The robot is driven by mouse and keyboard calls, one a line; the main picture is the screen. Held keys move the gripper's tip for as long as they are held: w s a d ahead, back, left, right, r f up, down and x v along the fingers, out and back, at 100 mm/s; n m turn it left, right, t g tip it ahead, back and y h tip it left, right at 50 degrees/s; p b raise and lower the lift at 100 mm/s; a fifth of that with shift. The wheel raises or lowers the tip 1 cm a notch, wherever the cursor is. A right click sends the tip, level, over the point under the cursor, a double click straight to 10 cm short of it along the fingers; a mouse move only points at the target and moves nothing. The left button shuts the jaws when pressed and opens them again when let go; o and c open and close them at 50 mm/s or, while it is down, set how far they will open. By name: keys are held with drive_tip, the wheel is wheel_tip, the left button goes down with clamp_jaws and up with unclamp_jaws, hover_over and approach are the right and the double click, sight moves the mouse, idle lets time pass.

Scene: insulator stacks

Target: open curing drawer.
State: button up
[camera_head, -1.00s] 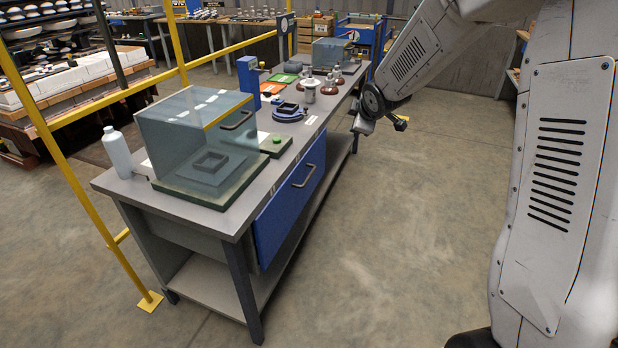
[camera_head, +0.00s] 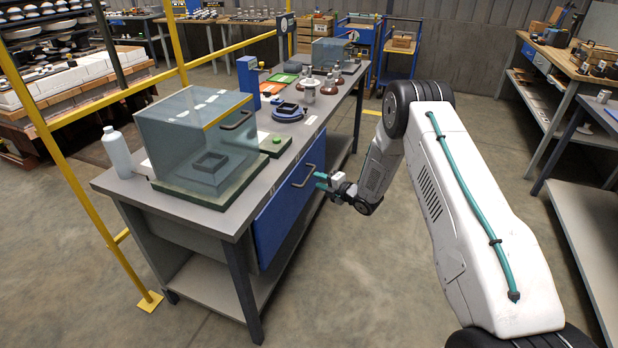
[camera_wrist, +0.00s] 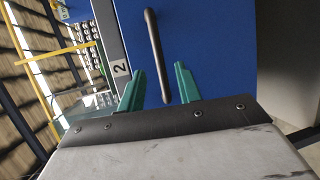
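The blue curing drawer (camera_head: 272,224) is set in the front of the grey workbench and looks closed. Its dark bar handle (camera_head: 304,176) is on the front face. In the wrist view the handle (camera_wrist: 155,50) stands lengthwise against the blue drawer front (camera_wrist: 215,45), beside a "2" label. My gripper (camera_head: 322,181) is just right of the handle, facing the drawer. In the wrist view my gripper (camera_wrist: 158,85) has its two green fingers apart, with the lower end of the handle showing between them. Contact with the handle cannot be told.
On the bench (camera_head: 225,222) stand a glass box (camera_head: 190,130), a white bottle (camera_head: 117,152) and a blue round fixture (camera_head: 288,112). A yellow rail (camera_head: 85,180) runs along the left. Floor in front of the drawer is free. Another bench (camera_head: 585,225) stands at the right.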

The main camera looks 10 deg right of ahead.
sight(309, 175)
drive_tip(key=x, duration=0.6)
drive_tip(key=shift+w+a+f, duration=0.1)
drive_tip(key=shift+w+a, duration=0.05)
drive_tip(key=shift+w, duration=0.05)
clamp_jaws()
